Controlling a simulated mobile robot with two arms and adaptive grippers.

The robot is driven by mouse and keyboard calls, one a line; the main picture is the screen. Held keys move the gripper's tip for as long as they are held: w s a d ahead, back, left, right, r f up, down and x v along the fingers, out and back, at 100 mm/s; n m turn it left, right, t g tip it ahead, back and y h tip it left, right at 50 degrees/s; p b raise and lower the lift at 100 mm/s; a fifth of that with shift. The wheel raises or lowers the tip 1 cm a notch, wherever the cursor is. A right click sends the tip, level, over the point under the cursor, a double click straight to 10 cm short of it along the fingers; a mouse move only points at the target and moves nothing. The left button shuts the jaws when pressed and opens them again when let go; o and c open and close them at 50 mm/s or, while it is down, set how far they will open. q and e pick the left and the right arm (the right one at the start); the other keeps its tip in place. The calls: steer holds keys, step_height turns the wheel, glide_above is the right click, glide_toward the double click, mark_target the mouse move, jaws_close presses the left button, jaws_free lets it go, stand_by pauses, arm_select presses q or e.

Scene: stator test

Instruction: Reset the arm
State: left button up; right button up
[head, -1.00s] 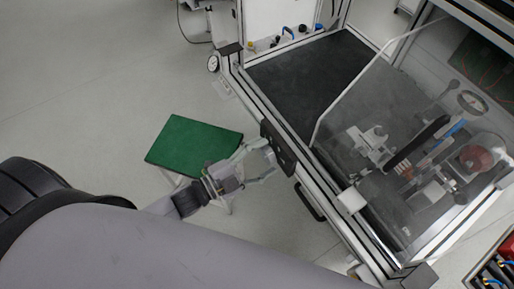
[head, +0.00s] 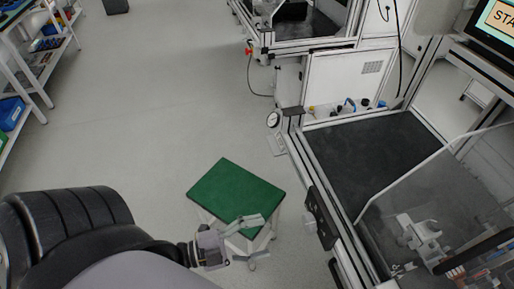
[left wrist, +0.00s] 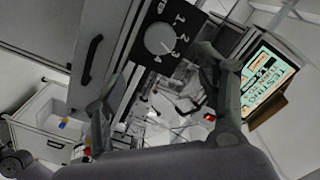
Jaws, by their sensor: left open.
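My left gripper (head: 259,238) shows low in the head view, above the near part of the green-topped stool. Its fingers are spread, with nothing between them. It is apart from the black control panel (head: 321,217) on the side of the test bench. In the left wrist view, the two dark fingers of my left gripper (left wrist: 155,72) stand wide apart. Beyond them is the panel's round pale knob (left wrist: 159,38), with the numbers 1 to 4 around it. My right gripper is in neither view.
The green-topped stool (head: 236,194) stands left of the bench. The bench has a dark mat (head: 372,155) and a clear tilted cover (head: 455,185). A screen (head: 496,22) is at upper right, shelves (head: 42,62) at far left. The floor between is clear.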

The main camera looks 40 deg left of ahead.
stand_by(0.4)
arm_select(q)
steer(key=s+a+f+n+g+y, duration=0.1)
steer(key=a+f+n+y, duration=0.2)
steer(key=f, duration=0.6)
steer(key=s+a+f+n+g+y, duration=0.1)
steer(key=a+f+n+g+y, duration=0.15)
steer(key=f, duration=0.65)
steer(key=s+a+f+n+g+y, duration=0.1)
steer(key=a+f+n+y, duration=0.3)
steer(key=f, duration=0.6)
steer(key=s+d+f+n+g, duration=0.2)
steer(key=s+f+g, duration=0.2)
steer(key=s+f, duration=0.4)
steer(key=s+d+f+n+g+y, duration=0.1)
steer(key=s+d+f+n+g, duration=0.2)
steer(key=s+f, duration=0.6)
steer(key=shift+s+g, duration=0.85)
steer(key=shift+s, duration=0.15)
steer(key=shift+n+y, duration=0.25)
